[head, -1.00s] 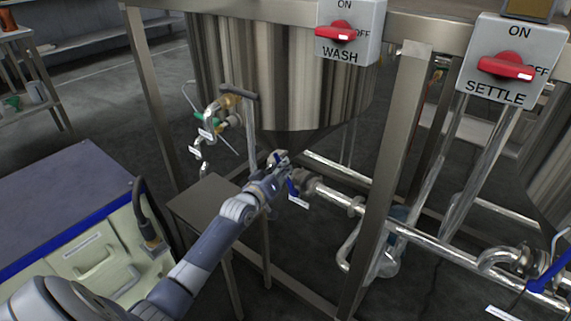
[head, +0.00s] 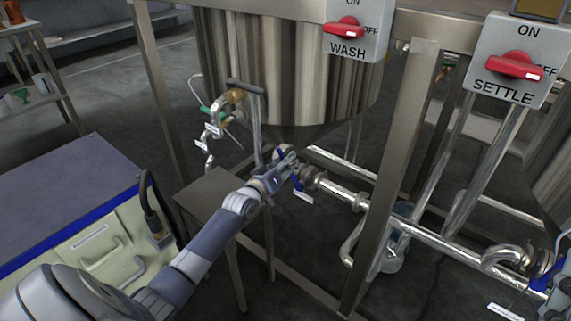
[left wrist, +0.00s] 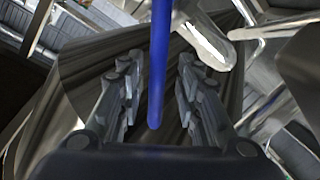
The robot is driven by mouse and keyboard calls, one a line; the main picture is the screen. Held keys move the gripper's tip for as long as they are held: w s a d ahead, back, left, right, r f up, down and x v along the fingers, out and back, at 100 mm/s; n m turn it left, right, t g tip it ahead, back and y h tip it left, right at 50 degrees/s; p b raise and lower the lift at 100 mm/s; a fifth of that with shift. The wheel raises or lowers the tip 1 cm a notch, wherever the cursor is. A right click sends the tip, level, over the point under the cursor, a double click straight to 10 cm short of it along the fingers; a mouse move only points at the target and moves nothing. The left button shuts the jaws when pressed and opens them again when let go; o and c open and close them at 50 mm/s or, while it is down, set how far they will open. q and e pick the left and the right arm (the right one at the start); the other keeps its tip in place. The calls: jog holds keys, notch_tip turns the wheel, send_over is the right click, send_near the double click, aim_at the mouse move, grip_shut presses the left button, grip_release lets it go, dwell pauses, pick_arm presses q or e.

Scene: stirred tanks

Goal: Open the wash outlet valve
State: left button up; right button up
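The wash outlet valve's blue handle (head: 297,183) is on the steel pipe below the wash tank (head: 290,75), with a white tag by it. My left gripper (head: 287,164) is at this valve. In the left wrist view the blue handle (left wrist: 158,65) runs between the two fingers of my left gripper (left wrist: 155,90). The fingers are apart, with a gap on each side of the handle. Part of my right gripper (head: 556,291) shows at the right edge, by another blue valve handle (head: 541,284); its fingers are not clear.
A steel frame post (head: 392,170) stands right of the valve. A small metal stand (head: 213,193) is left of it, near my left arm. A drawer cabinet (head: 70,205) is at the left. The wash switch box (head: 357,43) hangs above.

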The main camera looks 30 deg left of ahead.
pick_arm(q)
jog(key=shift+d+r, duration=0.1)
jog(key=shift+s, duration=0.25)
jog(key=s, duration=0.3)
jog(key=s+r, duration=0.1)
jog(key=s, duration=0.3)
jog(key=s+d, duration=0.1)
jog(key=s, duration=0.3)
jog(key=shift+s+r, duration=0.15)
